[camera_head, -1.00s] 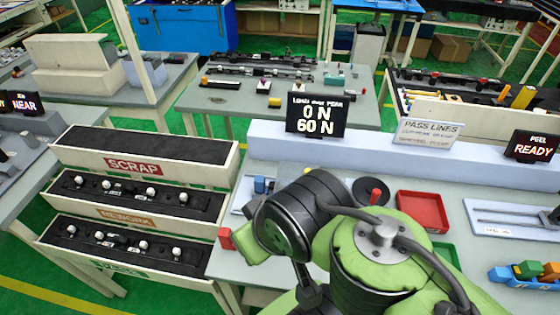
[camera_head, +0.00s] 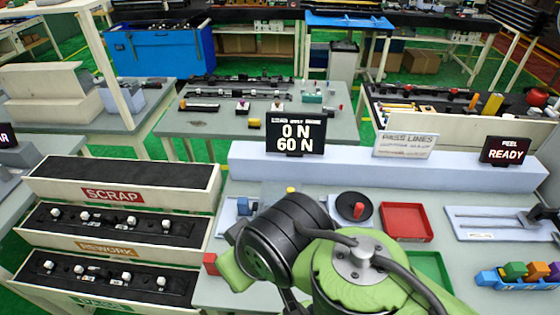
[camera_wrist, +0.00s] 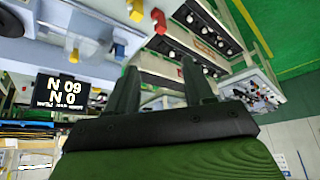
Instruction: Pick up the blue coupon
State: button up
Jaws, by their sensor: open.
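A rack (camera_head: 516,283) at the right edge of the bench in the head view holds small coloured pieces. A blue piece (camera_head: 488,278) is at its left end, beside a green piece (camera_head: 515,269) and an orange piece (camera_head: 538,269). I cannot tell for certain which piece is the blue coupon. My gripper (camera_wrist: 162,75) shows in the wrist view with its two dark fingers apart and nothing between them. In the head view my arm hides the gripper. The rack is not seen in the wrist view.
A red tray (camera_head: 406,221), a green tray (camera_head: 430,268) and a round black base with a red knob (camera_head: 358,211) stand on the bench. The load display (camera_head: 296,134) stands behind. A red block (camera_head: 210,264) sits at the left edge, near the scrap and rework bins.

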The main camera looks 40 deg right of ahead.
aim_at(243, 204)
jog(key=j+z, duration=0.15)
jog(key=j, duration=0.3)
jog(key=k+j+z, duration=0.1)
jog(key=j, duration=0.35)
jog(key=k+j+z, duration=0.15)
jog(key=j, duration=0.3)
jog(key=i+j+z, duration=0.35)
jog(key=j, duration=0.25)
jog(key=i+j+z, duration=0.25)
jog(key=i+j, duration=0.15)
jog(key=i, duration=0.05)
